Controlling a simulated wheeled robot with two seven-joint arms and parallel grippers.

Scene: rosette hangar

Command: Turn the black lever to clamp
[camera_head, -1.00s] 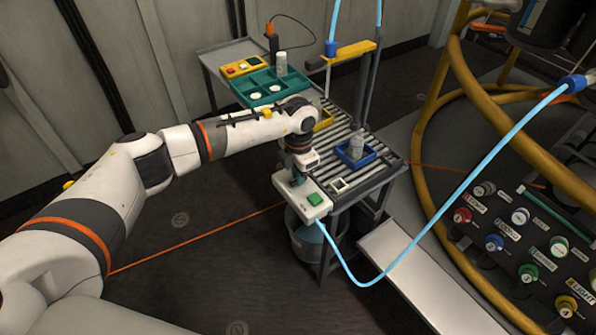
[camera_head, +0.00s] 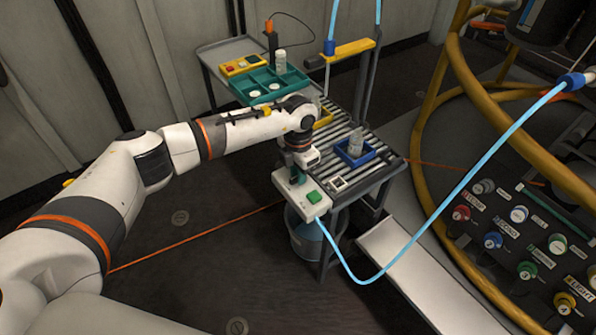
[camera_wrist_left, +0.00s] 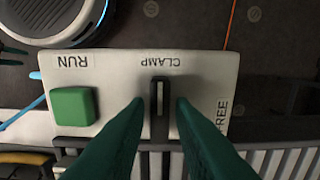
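The white control box (camera_head: 318,207) with a green button sits at the near corner of the roller table, and it fills much of the left wrist view (camera_wrist_left: 115,120). Its black lever (camera_wrist_left: 160,97) stands upright in the wrist picture, its upper end just below the word CLAMP. The word FREE is to the right, RUN to the left above the green button (camera_wrist_left: 73,106). My left gripper (camera_wrist_left: 160,101) has its green fingers on either side of the lever, with narrow gaps showing, so it is open. In the head view the left gripper (camera_head: 296,177) is over the box and hides the lever.
A blue tray (camera_head: 357,158) holding a clear container stands on the rollers (camera_head: 345,140). A teal tray (camera_head: 262,95) is farther back. A light blue hose (camera_head: 440,225) runs from the box to the right. A bucket (camera_head: 306,240) stands below the table.

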